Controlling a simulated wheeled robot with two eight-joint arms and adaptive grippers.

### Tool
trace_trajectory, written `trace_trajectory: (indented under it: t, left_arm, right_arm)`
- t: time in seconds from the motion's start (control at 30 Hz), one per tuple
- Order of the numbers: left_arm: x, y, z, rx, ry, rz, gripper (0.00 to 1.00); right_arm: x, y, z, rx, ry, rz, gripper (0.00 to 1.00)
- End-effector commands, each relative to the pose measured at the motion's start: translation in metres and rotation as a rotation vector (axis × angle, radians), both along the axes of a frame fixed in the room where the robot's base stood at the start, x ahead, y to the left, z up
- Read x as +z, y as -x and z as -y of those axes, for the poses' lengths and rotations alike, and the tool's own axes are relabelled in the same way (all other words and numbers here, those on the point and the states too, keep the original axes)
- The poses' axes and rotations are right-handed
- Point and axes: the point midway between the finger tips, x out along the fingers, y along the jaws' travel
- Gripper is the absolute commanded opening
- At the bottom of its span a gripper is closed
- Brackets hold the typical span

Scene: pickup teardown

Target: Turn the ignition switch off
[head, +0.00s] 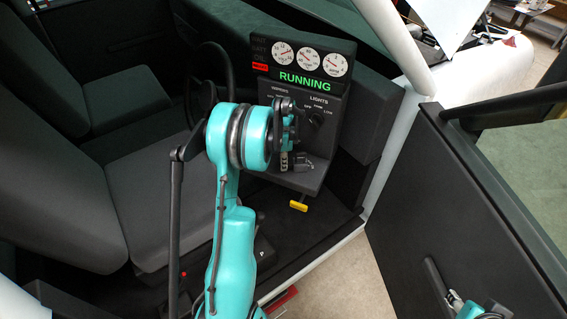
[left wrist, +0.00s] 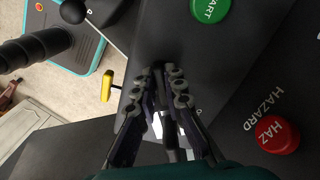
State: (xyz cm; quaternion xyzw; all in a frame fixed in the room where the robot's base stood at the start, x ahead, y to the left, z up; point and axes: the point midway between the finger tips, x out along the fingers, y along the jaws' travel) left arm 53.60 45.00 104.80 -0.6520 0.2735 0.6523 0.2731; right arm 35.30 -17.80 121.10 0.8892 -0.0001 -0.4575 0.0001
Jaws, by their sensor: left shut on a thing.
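The dashboard panel (head: 315,95) stands past the seats, with a green "RUNNING" display (head: 305,82) lit below three white gauges. My left gripper (head: 290,160) is at the lower part of this panel, partly hidden by its own wrist. In the left wrist view its two fingers (left wrist: 165,75) are close together against the dark panel face. They are shut on the ignition switch, which is mostly hidden between them, so its exact setting cannot be read. My right gripper (head: 478,306) shows only in part at the bottom right, by the door; its fingers are not clear.
A green START button (left wrist: 210,8) and a red hazard button (left wrist: 277,134) flank the left fingers. A yellow handle (head: 298,206) hangs below the panel. The lights knob (head: 316,118) is to the right. The steering wheel (head: 205,85) and open door (head: 465,200) bound the space.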

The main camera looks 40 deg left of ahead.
Motion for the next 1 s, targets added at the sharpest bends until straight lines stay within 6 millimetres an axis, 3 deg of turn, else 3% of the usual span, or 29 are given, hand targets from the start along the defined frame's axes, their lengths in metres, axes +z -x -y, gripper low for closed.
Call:
trace_trajectory:
  t: [1.0]
  left_arm:
    - [0.000,0.014,0.022,0.436,-0.002,0.001,0.00]
  right_arm:
    - [-0.025,0.000,0.000,0.000,0.000,0.000,0.40]
